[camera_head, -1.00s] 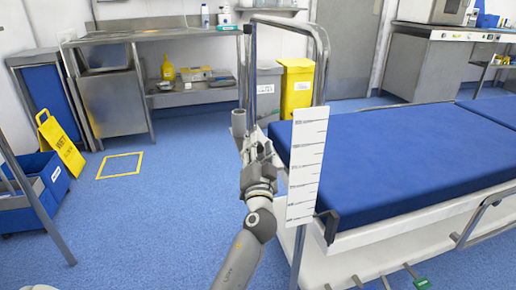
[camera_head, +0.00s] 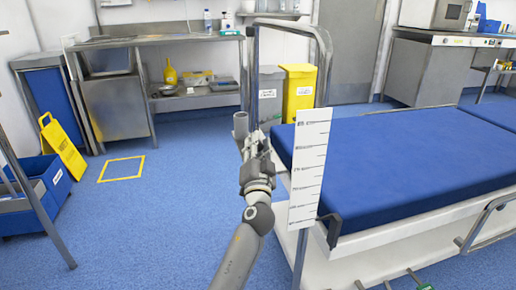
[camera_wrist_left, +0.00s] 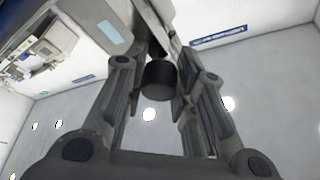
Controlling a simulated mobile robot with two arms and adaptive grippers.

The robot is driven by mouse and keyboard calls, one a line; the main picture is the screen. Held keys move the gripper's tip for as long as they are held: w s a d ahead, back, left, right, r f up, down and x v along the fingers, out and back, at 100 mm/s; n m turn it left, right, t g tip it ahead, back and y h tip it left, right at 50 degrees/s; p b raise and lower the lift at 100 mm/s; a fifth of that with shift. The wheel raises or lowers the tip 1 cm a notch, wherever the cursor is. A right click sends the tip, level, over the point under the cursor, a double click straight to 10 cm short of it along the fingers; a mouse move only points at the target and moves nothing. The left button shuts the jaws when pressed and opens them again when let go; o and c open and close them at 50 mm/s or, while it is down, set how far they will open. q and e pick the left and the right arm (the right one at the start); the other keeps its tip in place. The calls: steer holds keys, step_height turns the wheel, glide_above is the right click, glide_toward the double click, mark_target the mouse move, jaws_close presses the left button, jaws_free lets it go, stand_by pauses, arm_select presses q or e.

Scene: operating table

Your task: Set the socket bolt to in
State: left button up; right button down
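A dark, short cylindrical knob (camera_wrist_left: 160,76), which looks like the socket bolt, sits between the fingers of my left gripper (camera_wrist_left: 158,88) in the left wrist view. The fingers lie close along both its sides, and it fills the gap between them. In the head view my left gripper (camera_head: 254,146) is up against an upright grey tube socket (camera_head: 240,126) beside the end of the bed. The knob itself is hidden there behind the gripper, so how far the bolt is in cannot be seen. My right gripper is in neither view.
A blue mattress (camera_head: 410,160) lies right of my arm. A white marked board (camera_head: 310,165) stands close right of the gripper. A bent metal rail (camera_head: 326,70) rises behind. A yellow bin (camera_head: 298,92) is farther back. Blue floor (camera_head: 160,225) on the left is clear.

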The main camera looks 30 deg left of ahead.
arm_select(q)
steer(key=o, duration=0.5)
steer(key=shift+w+a, duration=0.1)
steer(key=shift+f, duration=0.1)
steer(key=v, duration=1.2)
